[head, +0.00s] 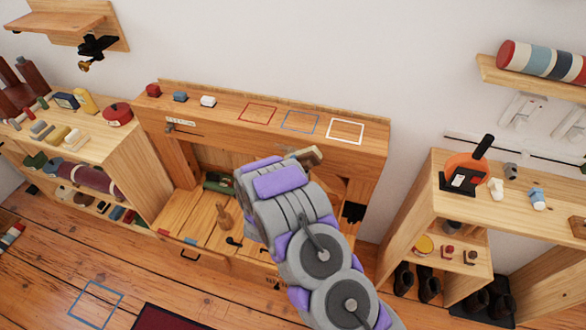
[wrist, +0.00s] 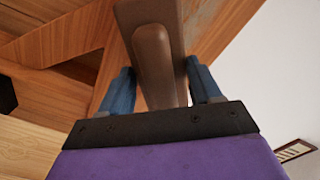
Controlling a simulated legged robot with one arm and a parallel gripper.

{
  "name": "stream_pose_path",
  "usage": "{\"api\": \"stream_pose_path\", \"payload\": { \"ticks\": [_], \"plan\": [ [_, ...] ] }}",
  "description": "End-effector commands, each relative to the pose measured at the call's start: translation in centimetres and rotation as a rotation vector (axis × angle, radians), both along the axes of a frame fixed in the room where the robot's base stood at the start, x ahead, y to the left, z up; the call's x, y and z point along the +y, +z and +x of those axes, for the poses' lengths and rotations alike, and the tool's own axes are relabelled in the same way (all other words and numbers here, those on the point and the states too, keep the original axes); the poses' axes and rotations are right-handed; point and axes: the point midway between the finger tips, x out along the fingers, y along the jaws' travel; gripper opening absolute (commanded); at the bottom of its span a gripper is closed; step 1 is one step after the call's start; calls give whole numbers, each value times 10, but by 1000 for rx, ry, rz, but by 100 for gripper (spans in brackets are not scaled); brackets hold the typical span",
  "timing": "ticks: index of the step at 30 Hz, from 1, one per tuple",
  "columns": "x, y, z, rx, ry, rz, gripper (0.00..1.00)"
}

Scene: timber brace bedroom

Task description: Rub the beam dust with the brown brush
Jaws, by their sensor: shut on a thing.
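My gripper (wrist: 162,84) is shut on the brown brush (wrist: 156,62), with a blue finger on each side of its handle. The brush's top runs out of the wrist view. In the head view, a brown end of the brush (head: 309,155) shows just past my purple and grey arm, close to the front face of the timber beam (head: 225,126). I cannot tell whether the brush touches the beam. A faint greyish patch (head: 287,147) shows on the beam face beside the brush; I cannot tell for sure that it is the dust. My arm hides the fingers in the head view.
Red, blue and white blocks (head: 180,96) stand on the beam's top, left of red, blue and white outlined squares (head: 301,122). A wooden peg (head: 223,217) stands in the open space below. Shelves with many items flank both sides (head: 108,150) (head: 515,195).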

Motion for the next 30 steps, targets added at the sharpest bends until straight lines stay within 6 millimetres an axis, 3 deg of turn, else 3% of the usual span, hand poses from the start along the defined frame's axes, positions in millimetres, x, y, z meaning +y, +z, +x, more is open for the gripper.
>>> {"api": "stream_pose_path", "payload": {
  "ticks": [30],
  "plan": [
    [-61,0,-20,1,-3,0,39]
  ]
}}
